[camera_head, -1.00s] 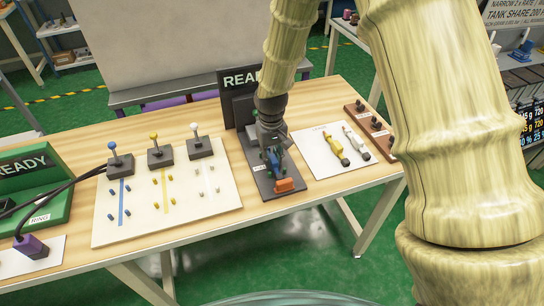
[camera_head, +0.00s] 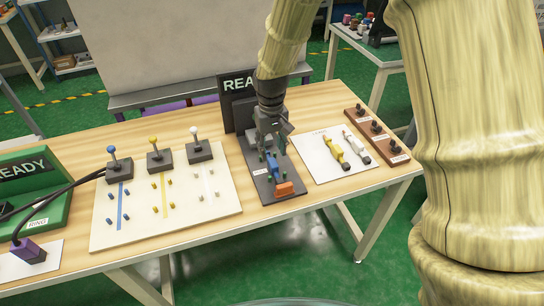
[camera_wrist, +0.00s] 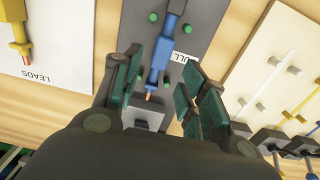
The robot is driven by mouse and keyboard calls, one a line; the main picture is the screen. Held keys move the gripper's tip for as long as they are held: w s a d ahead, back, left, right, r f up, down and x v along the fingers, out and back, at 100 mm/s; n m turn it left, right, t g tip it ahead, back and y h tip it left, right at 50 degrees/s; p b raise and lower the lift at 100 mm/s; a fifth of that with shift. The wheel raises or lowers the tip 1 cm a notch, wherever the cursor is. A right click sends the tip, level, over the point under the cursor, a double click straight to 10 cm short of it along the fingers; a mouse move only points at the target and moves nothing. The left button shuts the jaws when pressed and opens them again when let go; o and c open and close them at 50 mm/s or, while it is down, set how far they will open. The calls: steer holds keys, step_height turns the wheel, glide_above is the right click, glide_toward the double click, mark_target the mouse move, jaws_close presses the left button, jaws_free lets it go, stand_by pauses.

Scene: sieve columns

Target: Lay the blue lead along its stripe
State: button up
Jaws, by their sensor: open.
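The blue lead (camera_head: 272,166) lies on the dark grey plate (camera_head: 252,156) marked "PULL", between green pegs; its copper tip shows in the wrist view. My gripper (camera_head: 274,143) is over the back part of that plate. In the wrist view my gripper (camera_wrist: 155,88) is open, its green-padded fingers on either side of the near end of the blue lead (camera_wrist: 158,60), with gaps at both sides. The blue stripe (camera_head: 121,206) runs down the cream board (camera_head: 143,228) at left, between blue pegs, with a blue-knobbed lever (camera_head: 113,158) at its top. The stripe is bare.
An orange block (camera_head: 284,189) sits at the plate's front end. A white sheet (camera_head: 312,159) at right holds a yellow lead (camera_head: 337,152) and a white lead (camera_head: 356,147). Yellow- and white-knobbed levers stand along the board's back. A green "READY" stand (camera_head: 55,205) is at far left.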

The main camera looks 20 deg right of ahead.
mark_target(272, 160)
step_height(272, 160, up, 6)
stand_by(0.4)
